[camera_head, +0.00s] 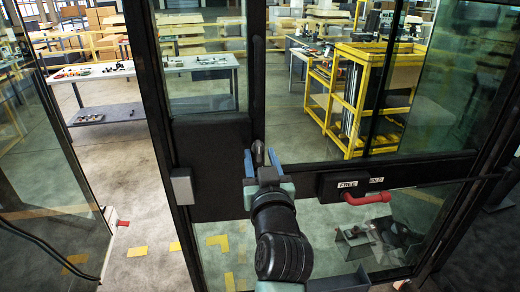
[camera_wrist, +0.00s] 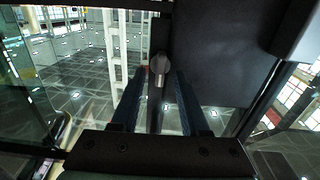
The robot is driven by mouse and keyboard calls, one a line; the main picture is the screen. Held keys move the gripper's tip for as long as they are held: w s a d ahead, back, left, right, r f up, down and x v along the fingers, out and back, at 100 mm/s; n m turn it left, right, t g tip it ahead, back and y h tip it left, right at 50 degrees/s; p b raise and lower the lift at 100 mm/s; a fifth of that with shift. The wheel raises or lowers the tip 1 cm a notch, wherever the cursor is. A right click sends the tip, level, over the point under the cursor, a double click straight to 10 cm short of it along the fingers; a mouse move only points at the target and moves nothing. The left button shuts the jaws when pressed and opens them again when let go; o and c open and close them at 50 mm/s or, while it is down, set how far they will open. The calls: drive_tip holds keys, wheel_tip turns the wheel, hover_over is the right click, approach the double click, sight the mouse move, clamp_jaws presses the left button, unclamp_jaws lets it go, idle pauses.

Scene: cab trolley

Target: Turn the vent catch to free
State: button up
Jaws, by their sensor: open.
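A small grey catch knob (camera_head: 258,150) sits on the dark upright of the glazed frame. In the wrist view its rounded head and short stem (camera_wrist: 159,68) show between my fingers. My gripper (camera_head: 261,160) is open, with one blue finger on each side of the knob. I cannot tell whether either finger touches it. A black box (camera_head: 328,185) on the crossbar to the right carries a white FREE label (camera_head: 348,184) and a partly legible one, seemingly HOLD (camera_head: 376,180). A red lever (camera_head: 368,198) below them points right. Which fitting is the vent catch is not marked.
A grey box (camera_head: 182,186) is fixed to the left upright, beside a dark panel (camera_head: 212,140). Glass panes surround the frame. Beyond them stand a workbench (camera_head: 200,64) and a yellow rack (camera_head: 345,100).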

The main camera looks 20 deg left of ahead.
drive_tip(key=shift+w+a, duration=0.2)
drive_tip(key=shift+w, duration=0.15)
clamp_jaws()
